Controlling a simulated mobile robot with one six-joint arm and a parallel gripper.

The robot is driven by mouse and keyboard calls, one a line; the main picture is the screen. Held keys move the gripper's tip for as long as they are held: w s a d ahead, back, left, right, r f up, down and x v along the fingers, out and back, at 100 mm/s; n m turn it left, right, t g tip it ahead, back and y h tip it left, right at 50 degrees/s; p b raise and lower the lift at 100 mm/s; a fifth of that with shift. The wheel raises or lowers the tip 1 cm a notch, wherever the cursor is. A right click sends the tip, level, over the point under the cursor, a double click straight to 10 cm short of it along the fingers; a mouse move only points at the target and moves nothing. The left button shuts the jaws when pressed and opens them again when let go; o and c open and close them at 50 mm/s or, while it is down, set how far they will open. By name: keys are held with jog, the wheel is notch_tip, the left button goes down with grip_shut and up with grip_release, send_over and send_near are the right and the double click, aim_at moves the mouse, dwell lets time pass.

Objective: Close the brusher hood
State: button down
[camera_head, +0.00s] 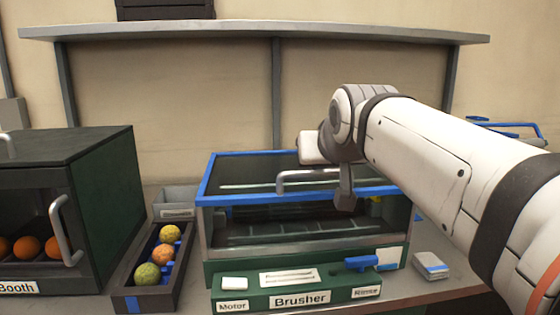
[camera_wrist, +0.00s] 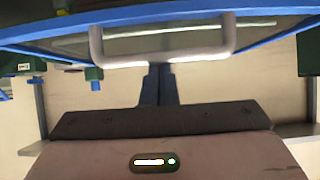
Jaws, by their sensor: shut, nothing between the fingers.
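The brusher (camera_head: 300,278) is a green-based machine with a clear-walled box on the bench. Its hood (camera_head: 240,156) has a blue frame, a dark clear pane and a grey bar handle (camera_head: 300,176). The hood appears to lie nearly flat over the box; I cannot tell whether it is fully seated. My gripper (camera_head: 345,204) is shut and empty, fingers pointing down at the hood's front edge, by the right end of the handle. In the wrist view the fingertips (camera_wrist: 160,70) are close to the handle (camera_wrist: 165,58); contact is unclear. The blue hood edge (camera_wrist: 275,10) crosses the top.
A dark booth (camera_head: 105,190) with oranges stands at left. A dark tray (camera_head: 148,297) with several fruits lies between it and the brusher, with a grey bin (camera_head: 176,198) behind. A blue-and-grey block (camera_head: 432,265) sits at right. A shelf (camera_head: 250,32) spans the back.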

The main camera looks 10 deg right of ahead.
notch_tip(320, 180, up, 10)
jog(key=p, duration=0.4)
jog(key=s+f+g+p, duration=0.8)
jog(key=s+f+p, duration=0.9)
jog(key=s+p, duration=0.1)
jog(key=shift+f+g+p, duration=0.25)
jog(key=shift+g+p, duration=0.15)
jog(key=shift+p, duration=0.15)
jog(key=shift+s, duration=0.1)
